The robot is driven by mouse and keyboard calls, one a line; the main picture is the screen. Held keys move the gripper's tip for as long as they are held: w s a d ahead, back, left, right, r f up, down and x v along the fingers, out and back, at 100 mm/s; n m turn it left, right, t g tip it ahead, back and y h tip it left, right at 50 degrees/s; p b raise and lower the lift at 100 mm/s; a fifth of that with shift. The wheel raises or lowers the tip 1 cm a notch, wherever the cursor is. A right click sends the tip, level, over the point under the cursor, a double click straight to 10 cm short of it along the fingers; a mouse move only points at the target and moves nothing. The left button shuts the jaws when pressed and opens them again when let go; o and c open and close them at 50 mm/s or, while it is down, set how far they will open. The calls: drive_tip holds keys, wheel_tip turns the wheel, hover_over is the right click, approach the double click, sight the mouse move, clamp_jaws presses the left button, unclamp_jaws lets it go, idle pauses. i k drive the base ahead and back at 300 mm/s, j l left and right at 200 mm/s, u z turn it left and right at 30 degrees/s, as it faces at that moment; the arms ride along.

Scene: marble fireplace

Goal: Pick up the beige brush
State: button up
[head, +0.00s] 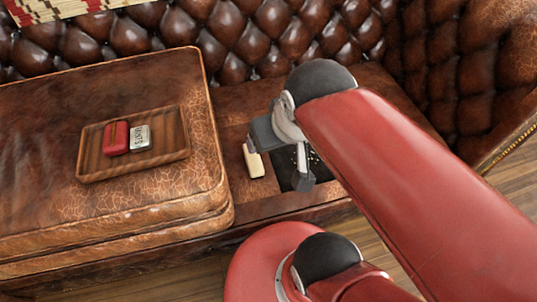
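The beige brush (255,163) shows as a small pale block on the brown leather sofa seat, just right of the raised cushion. Its upper end is close to one finger of my gripper and may be partly hidden by it. My gripper (279,166) is over the seat, with its two grey fingers spread apart. It looks open, and I see nothing held between the fingers. The brush is at the left of the gripper. I cannot tell the height of the fingers above it, or whether they touch it.
A dark speckled item (286,172) lies beneath the gripper, partly hidden. A wooden tray (170,155) on the raised leather cushion (60,205) holds a red block (116,138) and a grey lettered block (139,138). The tufted sofa back stands behind.

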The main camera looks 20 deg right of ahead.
sight(255, 167)
drive_tip(key=k+j, duration=0.35)
drive_tip(key=k, duration=0.15)
drive_tip(key=k+j, duration=0.35)
drive_tip(key=k, duration=0.15)
drive_tip(key=k+j, duration=0.35)
drive_tip(key=k, duration=0.2)
